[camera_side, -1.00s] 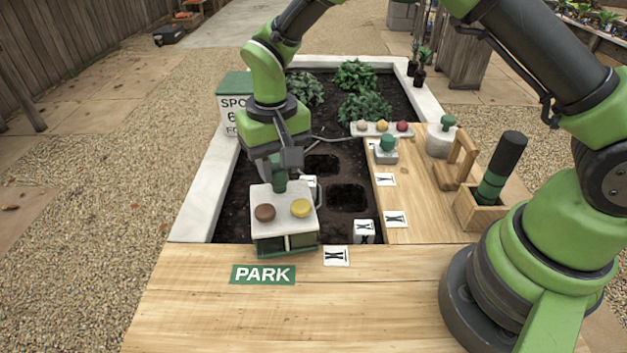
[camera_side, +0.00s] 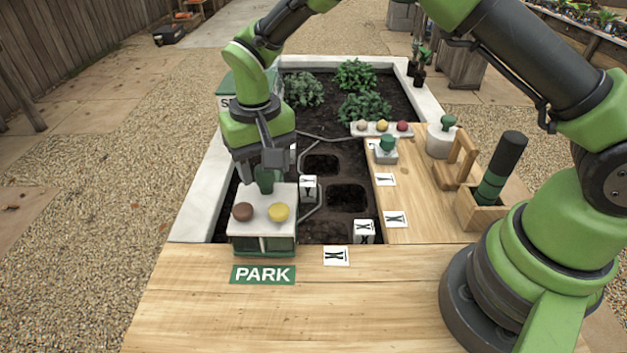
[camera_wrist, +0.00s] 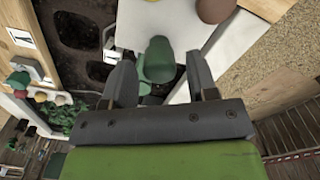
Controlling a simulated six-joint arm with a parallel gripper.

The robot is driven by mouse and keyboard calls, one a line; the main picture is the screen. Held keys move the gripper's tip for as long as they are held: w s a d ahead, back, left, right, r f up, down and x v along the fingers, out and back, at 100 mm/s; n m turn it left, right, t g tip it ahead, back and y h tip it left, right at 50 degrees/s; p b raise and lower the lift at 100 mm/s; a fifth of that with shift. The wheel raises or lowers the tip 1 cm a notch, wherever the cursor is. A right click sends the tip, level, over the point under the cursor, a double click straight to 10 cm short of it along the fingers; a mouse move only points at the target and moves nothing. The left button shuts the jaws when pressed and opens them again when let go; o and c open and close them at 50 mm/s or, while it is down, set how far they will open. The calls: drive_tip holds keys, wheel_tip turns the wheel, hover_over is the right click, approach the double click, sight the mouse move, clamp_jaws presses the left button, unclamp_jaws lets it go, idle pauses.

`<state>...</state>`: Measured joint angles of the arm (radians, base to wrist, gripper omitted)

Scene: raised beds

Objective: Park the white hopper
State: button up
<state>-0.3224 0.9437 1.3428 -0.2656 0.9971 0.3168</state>
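The white hopper (camera_side: 262,202) is a white-topped box with dark green lower panels, a brown knob, a yellow knob and a green handle. It is upright at the near left corner of the soil bed, just behind the green PARK label (camera_side: 263,274) on the wooden board. I cannot tell whether its base touches the board. My gripper (camera_side: 264,168) is above it, its fingers on either side of the green handle. In the wrist view, the handle (camera_wrist: 157,62) shows between the two fingers, with a small gap visible on its right.
A wooden side board (camera_side: 410,225) bears a green-topped block (camera_side: 386,150) and a dark tool (camera_side: 502,165) in a wooden holder.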

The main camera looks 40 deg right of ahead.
drive_tip(key=shift+r, duration=3.55)
drive_tip(key=shift+s+d+r, duration=0.1)
drive_tip(key=shift+d+r, duration=0.05)
drive_tip(key=shift+r, duration=0.15)
drive_tip(key=s+d+r+t+y, duration=0.1)
drive_tip(key=s+d+r+t, duration=0.1)
drive_tip(key=s+d+r, duration=0.3)
drive_tip(key=s+d+r+t+y, duration=0.1)
drive_tip(key=s+r, duration=0.2)
drive_tip(key=r, duration=0.4)
drive_tip(key=s+d+r+m+t, duration=0.1)
drive_tip(key=s+d+t, duration=0.2)
drive_tip(key=s, duration=1.1)
drive_tip(key=shift+s+d+r+t, duration=0.2)
drive_tip(key=shift+s+t, duration=0.15)
drive_tip(key=shift+t, duration=0.25)
